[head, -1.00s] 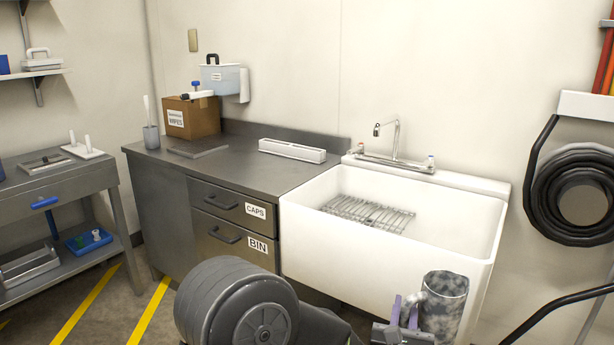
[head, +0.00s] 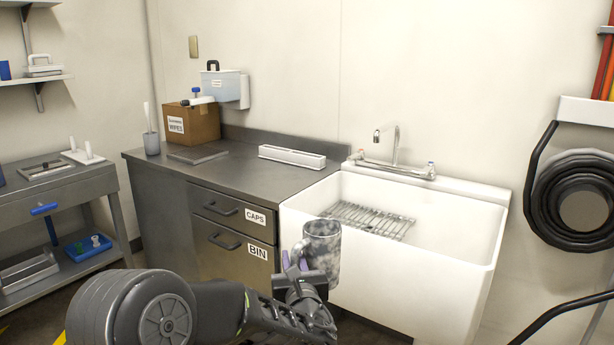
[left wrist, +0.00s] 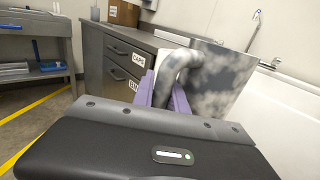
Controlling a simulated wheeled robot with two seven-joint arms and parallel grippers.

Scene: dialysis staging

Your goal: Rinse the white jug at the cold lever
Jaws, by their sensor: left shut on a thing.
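The white jug (head: 322,248), mottled with dark grey smudges, is upright in front of the sink's near left edge, at about rim height. My left gripper (head: 294,266) is shut on the jug's handle with its purple fingers. In the left wrist view, the jug (left wrist: 215,85) and the gripper (left wrist: 165,97) show close up. The faucet (head: 395,150) rises at the sink's back, with a small lever at its left end (head: 358,156) and another at its right end (head: 430,168). Their colour marks are too small to tell which is cold. My right gripper is out of view.
The white sink (head: 470,225) has a wire rack (head: 365,217) inside and free room above it. Left of it, a grey counter (head: 225,172) bears a long white tray (head: 291,157) and a wipes box (head: 195,122). A black hose reel (head: 560,190) hangs at right.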

